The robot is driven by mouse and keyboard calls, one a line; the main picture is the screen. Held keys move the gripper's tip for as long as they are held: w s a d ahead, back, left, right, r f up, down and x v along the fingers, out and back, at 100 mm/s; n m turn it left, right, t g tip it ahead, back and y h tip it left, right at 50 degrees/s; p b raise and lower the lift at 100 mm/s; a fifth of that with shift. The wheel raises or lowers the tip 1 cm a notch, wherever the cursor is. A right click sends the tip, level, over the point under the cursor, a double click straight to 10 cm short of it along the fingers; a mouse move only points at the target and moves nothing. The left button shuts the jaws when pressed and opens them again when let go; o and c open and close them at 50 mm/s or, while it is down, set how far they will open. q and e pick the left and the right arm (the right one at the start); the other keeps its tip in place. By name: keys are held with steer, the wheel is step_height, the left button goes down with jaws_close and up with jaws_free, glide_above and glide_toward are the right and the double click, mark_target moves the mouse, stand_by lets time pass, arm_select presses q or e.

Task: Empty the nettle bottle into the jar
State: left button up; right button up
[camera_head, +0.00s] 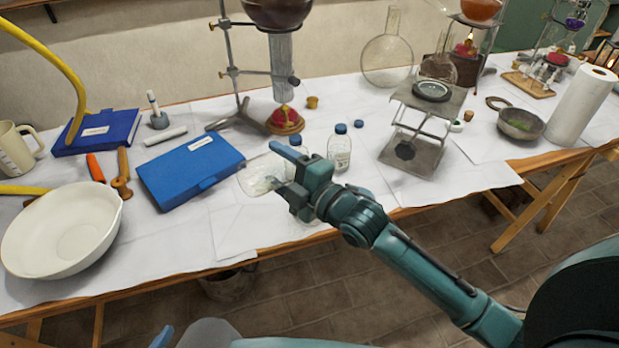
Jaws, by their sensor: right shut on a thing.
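My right gripper (279,168) is over the front part of the table, its two blue-tipped fingers pointing left. It is shut on a clear vessel; a clear glass body (259,176) shows at its fingertips. I cannot tell whether this glass is the jar, the bottle or both overlapping. A small clear bottle (341,150) with a blue cap and a white label stands upright just right of the gripper. A second blue-capped bottle (297,145) is mostly hidden behind the gripper. The labels are too small to read. Only a blue tip of my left gripper (162,337) shows at the bottom edge.
A loose blue cap (358,124) lies behind the bottles. A blue book (190,170) and a large white bowl (62,230) are to the left. A lab jack (424,135) stands right, a burner stand (285,120) behind. The table's front edge is close to the gripper.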

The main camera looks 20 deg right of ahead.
steer(key=shift+r, duration=0.15)
steer(key=shift+d+r+m+p, duration=0.15)
steer(key=shift+r+m+p, duration=0.05)
steer(key=shift+m+p, duration=0.4)
steer(key=shift+w+r, duration=0.1)
steer(key=shift+d+r+m+p, duration=0.15)
steer(key=shift+r+m+p, duration=0.1)
steer(key=shift+m+p, duration=0.25)
stand_by(0.4)
